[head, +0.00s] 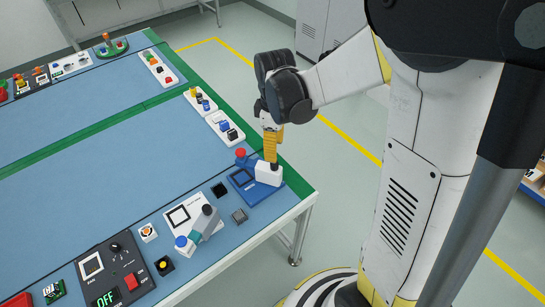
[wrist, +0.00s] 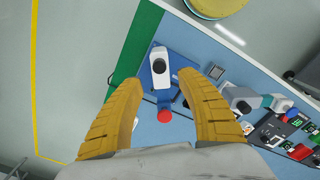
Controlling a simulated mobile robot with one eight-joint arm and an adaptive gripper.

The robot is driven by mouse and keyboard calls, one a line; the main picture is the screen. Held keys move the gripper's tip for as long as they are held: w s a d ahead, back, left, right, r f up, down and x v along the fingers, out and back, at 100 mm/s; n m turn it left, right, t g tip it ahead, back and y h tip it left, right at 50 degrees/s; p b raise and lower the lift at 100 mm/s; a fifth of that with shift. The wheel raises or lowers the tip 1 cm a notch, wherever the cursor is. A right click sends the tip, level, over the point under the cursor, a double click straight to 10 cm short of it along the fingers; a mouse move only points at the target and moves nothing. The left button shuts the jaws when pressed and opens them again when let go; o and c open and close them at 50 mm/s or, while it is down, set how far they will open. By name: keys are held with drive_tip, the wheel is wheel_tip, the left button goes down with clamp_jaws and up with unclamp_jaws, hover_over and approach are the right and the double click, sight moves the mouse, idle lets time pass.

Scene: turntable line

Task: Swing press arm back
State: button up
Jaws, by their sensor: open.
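A press with a blue base plate (head: 243,192) stands near the table's right edge. Its white arm body (head: 264,174) has a dark cap, and a blue part leads to a red knob (head: 240,153). My gripper (head: 272,158) points down over the capped end. In the wrist view my gripper (wrist: 160,78) is open, with one yellow finger on each side of the white body (wrist: 160,73). The red knob (wrist: 165,116) lies between the fingers, nearer the palm. Contact cannot be told.
A control panel (head: 112,270) is at the front left. The blue table middle (head: 100,150) is clear.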

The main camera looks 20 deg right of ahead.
sight(274, 164)
wheel_tip(274, 164, down, 8)
drive_tip(key=b, duration=0.2)
drive_tip(key=shift+w+b, duration=0.1)
drive_tip(key=shift+b, duration=0.25)
clamp_jaws()
